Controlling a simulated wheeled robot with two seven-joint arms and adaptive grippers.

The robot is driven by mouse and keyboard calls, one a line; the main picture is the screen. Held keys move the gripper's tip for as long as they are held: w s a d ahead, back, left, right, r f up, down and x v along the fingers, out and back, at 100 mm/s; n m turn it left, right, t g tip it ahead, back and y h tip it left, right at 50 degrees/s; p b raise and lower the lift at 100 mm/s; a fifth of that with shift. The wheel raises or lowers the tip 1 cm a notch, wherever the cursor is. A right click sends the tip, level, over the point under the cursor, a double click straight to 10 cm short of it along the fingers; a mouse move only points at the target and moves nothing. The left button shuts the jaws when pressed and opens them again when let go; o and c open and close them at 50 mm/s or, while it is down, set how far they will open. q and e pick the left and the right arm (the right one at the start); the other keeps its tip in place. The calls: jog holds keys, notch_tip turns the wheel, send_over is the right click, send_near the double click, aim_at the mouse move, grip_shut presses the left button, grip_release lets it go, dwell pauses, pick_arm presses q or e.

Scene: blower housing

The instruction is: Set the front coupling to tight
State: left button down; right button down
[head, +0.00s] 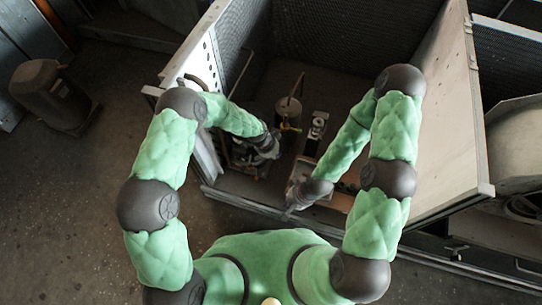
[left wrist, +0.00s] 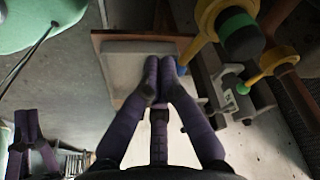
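In the left wrist view, my left gripper (left wrist: 160,72) has its two dark purple fingers together at the tips, over a pale grey block on a brown-edged plate (left wrist: 118,70). I see nothing between the tips. To their right is a brass-yellow fitting (left wrist: 208,14) with a green ring and black end. I cannot tell which is the front coupling. In the head view, my left gripper is largely hidden by its wrist. My right gripper (left wrist: 27,122) also has its fingers together, apart from these fittings.
A large open housing (head: 440,130) with mesh and pale panel walls surrounds both grippers. Inside stand a cylindrical vessel (head: 288,108) and a silver-topped device (head: 318,127). A dark motor-like cylinder (head: 48,95) stands on the floor outside at left.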

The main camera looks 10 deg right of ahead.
pick_arm(q)
jog(key=shift+w+d, duration=0.2)
jog(key=shift+d, duration=0.15)
jog(key=shift+w+d, duration=0.1)
dwell(0.6)
